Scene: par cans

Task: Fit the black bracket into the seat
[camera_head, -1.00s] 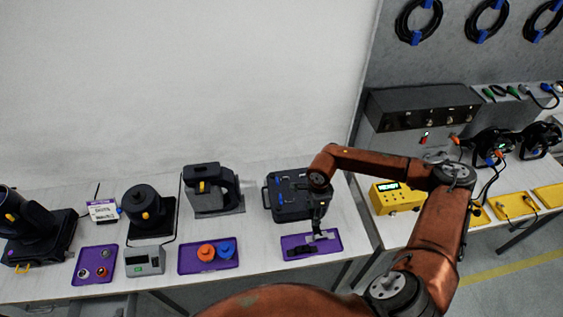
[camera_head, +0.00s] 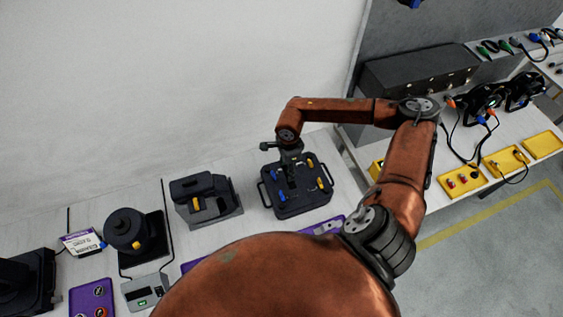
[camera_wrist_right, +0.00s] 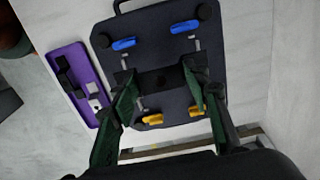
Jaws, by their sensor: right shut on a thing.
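The black bracket (camera_wrist_right: 160,80) spans the gap between my right gripper's fingers in the right wrist view. My right gripper (camera_wrist_right: 163,88) is shut on it, with green-padded fingers on both sides. In the head view the right gripper (camera_head: 287,156) is over the far left part of the black fixture board (camera_head: 311,205). The board (camera_wrist_right: 205,60) carries blue-handled and yellow-handled clamps around its middle. The seat cannot be made out; the bracket and fingers cover the board's middle in the wrist view. I cannot tell whether the bracket touches the board. My left gripper is not in view.
A purple tray (camera_wrist_right: 58,53) with a black piece and a grey piece lies beside the board. A black device with a yellow part (camera_head: 202,199) stands left of the board. My right arm hides part of the tray in the head view.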

